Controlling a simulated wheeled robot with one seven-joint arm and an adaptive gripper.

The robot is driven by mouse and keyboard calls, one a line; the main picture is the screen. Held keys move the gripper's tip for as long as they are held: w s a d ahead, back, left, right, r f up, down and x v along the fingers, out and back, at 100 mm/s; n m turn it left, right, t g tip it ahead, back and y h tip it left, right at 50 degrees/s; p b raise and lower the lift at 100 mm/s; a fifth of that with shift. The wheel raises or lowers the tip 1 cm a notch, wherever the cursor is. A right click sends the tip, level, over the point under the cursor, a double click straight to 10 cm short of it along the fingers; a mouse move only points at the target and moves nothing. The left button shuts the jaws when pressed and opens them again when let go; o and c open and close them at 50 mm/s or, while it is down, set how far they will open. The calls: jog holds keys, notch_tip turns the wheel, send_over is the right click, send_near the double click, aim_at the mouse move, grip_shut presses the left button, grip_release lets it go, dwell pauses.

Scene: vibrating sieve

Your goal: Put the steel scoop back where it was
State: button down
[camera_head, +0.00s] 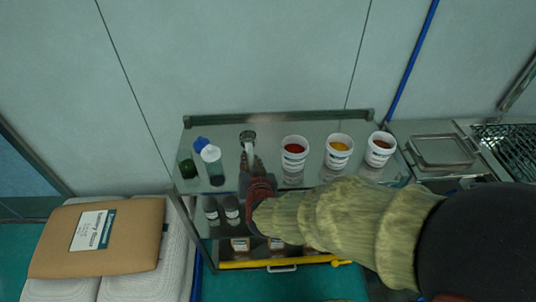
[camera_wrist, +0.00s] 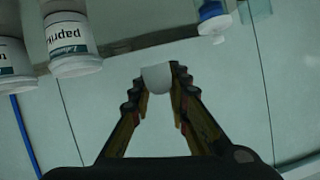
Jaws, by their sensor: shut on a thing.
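My gripper (camera_head: 250,163) is shut on the steel scoop (camera_head: 247,136) over the glass top of the trolley (camera_head: 222,176). The scoop's grey rounded end also shows between my fingertips in the wrist view (camera_wrist: 157,79); the rest of it is hidden by my fingers. In the head view the scoop sits between a white bottle with a blue cap and a white tub of red powder. I cannot tell whether it touches the glass.
The blue-capped bottle (camera_head: 211,160) and a green jar (camera_head: 187,166) stand left. Tubs of red (camera_head: 294,158), yellow (camera_head: 338,152) and brown powder (camera_head: 380,150) stand right. A raised rail (camera_head: 300,117) runs along the back. A brown sack (camera_head: 140,235) lies at left.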

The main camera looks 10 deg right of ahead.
jog(key=shift+m+h, duration=0.3)
jog(key=shift+h, duration=0.1)
jog(key=w+f+b, duration=0.1)
jog(key=w+f, duration=0.2)
jog(key=w, duration=0.1)
jog(key=w+f+b, duration=0.1)
jog(key=w+f, duration=0.2)
jog(key=w, duration=0.1)
jog(key=w+f+b, duration=0.2)
jog(key=w+f, duration=0.2)
jog(key=w, duration=0.1)
jog(key=shift+a, duration=0.3)
jog(key=shift+w+f, duration=0.1)
jog(key=shift+f, duration=0.1)
jog(key=shift+w+f+b, duration=0.15)
jog(key=shift+f+b, duration=0.3)
jog(key=shift+f, duration=1.15)
jog(key=shift+f, duration=0.1)
jog(key=c, duration=2.2)
grip_release()
jog(key=shift+f, duration=0.1)
jog(key=o, duration=0.5)
